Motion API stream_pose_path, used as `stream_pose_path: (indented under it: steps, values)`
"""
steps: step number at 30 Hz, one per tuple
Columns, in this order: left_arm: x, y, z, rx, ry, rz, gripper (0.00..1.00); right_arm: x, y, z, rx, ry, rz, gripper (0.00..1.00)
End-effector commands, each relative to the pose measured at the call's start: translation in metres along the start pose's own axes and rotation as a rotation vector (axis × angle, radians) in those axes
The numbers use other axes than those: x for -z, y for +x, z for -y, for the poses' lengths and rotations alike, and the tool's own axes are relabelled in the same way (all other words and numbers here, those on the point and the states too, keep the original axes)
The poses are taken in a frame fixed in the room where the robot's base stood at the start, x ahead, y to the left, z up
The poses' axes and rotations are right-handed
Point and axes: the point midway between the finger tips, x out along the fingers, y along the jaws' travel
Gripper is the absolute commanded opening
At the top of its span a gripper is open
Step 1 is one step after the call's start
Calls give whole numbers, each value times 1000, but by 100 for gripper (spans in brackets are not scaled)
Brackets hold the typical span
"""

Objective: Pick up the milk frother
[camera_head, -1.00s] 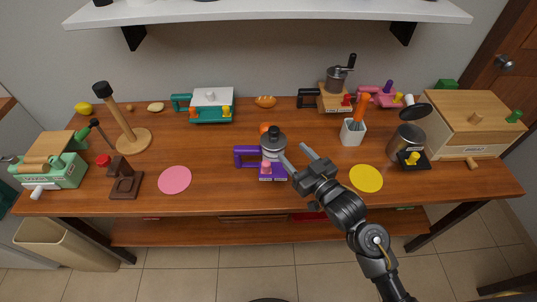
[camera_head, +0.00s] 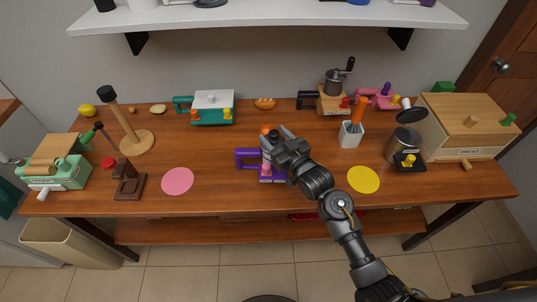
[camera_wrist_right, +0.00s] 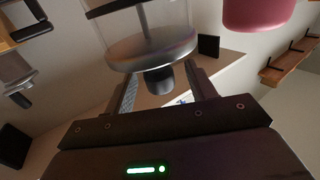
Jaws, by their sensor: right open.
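The likely milk frother (camera_head: 265,172) is a purple device with a handle on its left, pink and yellow knobs, and a round metal top with a black knob. It stands near the table's front middle in the head view. My right gripper (camera_head: 275,143) is over its metal top and hides most of it. In the right wrist view, the frother's metal disc and black knob (camera_wrist_right: 160,78) show between the tips of the open right gripper (camera_wrist_right: 163,88). I cannot tell whether the fingers touch the knob. My left gripper is not in view.
A pink disc (camera_head: 178,181) and a yellow disc (camera_head: 363,179) lie either side. A white cup (camera_head: 350,135) with orange-handled things and a metal canister (camera_head: 404,146) stand right. A teal-and-white appliance (camera_head: 212,106), an orange pastry (camera_head: 265,103) and a crank grinder (camera_head: 334,85) are behind.

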Motion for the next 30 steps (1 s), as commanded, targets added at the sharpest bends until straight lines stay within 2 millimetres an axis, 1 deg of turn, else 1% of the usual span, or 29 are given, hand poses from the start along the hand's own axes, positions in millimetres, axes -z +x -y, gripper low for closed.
stream_pose_path:
  steps: [1,3,9,10,22,23,30]
  values:
    - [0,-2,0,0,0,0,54,1,5,0,0,0,0,56]
    - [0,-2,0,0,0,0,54,0,7,0,0,0,0,56]
    - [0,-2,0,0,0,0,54,-1,8,0,0,0,0,56]
    - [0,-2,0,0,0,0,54,-1,8,0,0,0,0,55]
    - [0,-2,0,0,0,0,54,-1,8,0,0,0,0,2]
    - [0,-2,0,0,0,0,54,-1,8,0,0,0,0,0]
    - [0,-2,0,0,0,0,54,0,8,0,0,-1,-3,0]
